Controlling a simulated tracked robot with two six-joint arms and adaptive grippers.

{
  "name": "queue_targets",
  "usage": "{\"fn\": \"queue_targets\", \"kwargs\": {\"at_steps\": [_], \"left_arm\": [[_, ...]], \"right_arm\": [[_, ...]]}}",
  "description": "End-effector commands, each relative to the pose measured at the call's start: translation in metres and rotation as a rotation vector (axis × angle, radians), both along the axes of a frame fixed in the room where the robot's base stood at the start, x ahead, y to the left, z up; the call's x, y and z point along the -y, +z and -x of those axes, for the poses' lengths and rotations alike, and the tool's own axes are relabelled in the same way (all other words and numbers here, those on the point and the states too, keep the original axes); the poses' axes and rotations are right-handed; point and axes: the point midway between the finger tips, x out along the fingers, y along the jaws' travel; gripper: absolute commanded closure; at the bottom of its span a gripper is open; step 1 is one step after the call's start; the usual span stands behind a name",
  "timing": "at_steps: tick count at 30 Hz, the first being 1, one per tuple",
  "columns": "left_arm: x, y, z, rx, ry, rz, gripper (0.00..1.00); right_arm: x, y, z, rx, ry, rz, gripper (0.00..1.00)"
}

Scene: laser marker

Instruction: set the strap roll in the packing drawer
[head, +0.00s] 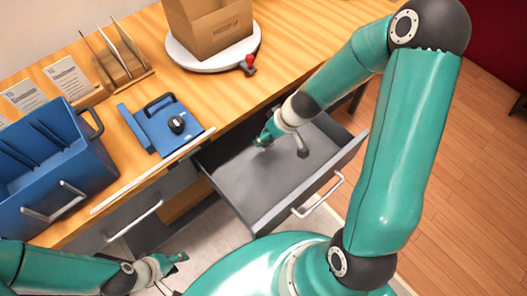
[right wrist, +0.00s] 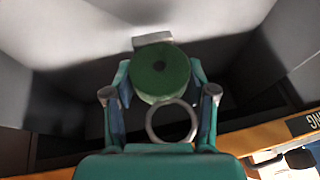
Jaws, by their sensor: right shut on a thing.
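The packing drawer (head: 302,180) is pulled out and grey inside; its floor looks bare apart from my right arm reaching in. In the right wrist view a green round roll (right wrist: 160,72), which looks like the strap roll, sits between the fingers of my right gripper (right wrist: 160,95), with a pale ring (right wrist: 171,122) just below it. My right gripper is shut on the roll, inside the drawer walls towards the back left. My left gripper (head: 176,271) is open and empty at the bottom left.
A blue tote (head: 95,165) and a blue device (head: 165,125) stand on the wooden table (head: 225,98). A cardboard box (head: 212,30) sits on a round white turntable (head: 184,60), with a small red item (head: 248,64) beside it. The drawer's handle (head: 322,195) faces me.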

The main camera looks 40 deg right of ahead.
Motion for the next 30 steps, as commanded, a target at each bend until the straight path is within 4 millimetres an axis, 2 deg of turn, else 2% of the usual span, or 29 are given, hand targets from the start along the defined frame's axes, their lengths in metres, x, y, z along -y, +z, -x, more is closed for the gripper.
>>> {"fn": "queue_targets", "kwargs": {"at_steps": [5, 14, 26, 27, 30], "left_arm": [[0.0, -0.009, 0.0, 0.001, 0.0, 0.0, 0.6], [0.0, -0.046, 0.0, 0.0, 0.0, 0.0, 0.6], [0.0, -0.047, 0.0, 0.001, 0.0, 0.0, 0.6], [0.0, -0.047, 0.0, 0.001, 0.0, 0.0, 0.6], [0.0, -0.046, 0.0, 0.001, 0.0, 0.0, 0.6]], "right_arm": [[0.001, -0.009, 0.001, 0.0, -0.003, 0.0, 0.82], [0.003, -0.046, 0.002, 0.001, -0.008, 0.0, 0.82], [0.004, -0.048, 0.003, 0.0, -0.011, 0.0, 0.82], [0.004, -0.047, 0.003, 0.0, -0.011, 0.0, 0.41], [0.004, -0.047, 0.003, 0.0, -0.011, 0.0, 0.24]]}}
